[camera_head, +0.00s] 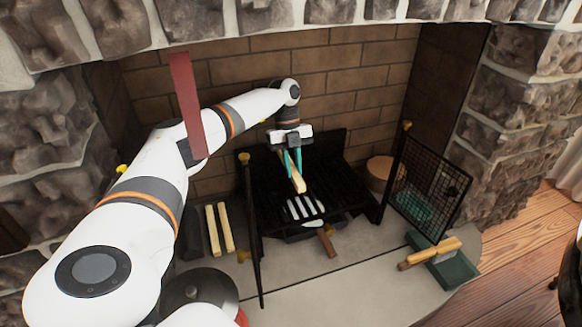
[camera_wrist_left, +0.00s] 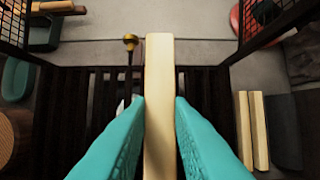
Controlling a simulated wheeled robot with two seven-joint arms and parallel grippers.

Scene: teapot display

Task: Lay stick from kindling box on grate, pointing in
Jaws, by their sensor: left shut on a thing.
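My left gripper (camera_head: 293,163) reaches into the fireplace over the black grate (camera_head: 345,180). Its teal fingers are shut on a pale wooden stick (camera_head: 298,182), which points out toward the front of the hearth in the head view. The left wrist view shows the stick (camera_wrist_left: 159,100) between the two fingers (camera_wrist_left: 160,125), above the dark grate bars (camera_wrist_left: 80,110). Whether the stick touches the grate I cannot tell. Two more pale sticks (camera_head: 219,229) lie in a dark box (camera_head: 190,235) left of the grate. My right gripper is not in view.
A slotted metal tool with a wooden handle (camera_head: 327,242) lies at the grate's front. A mesh screen panel (camera_head: 432,189) stands open at the right. A green dustpan (camera_head: 452,270) and a wooden-handled brush (camera_head: 430,253) lie at the right. A round wooden container (camera_head: 381,172) stands behind the panel.

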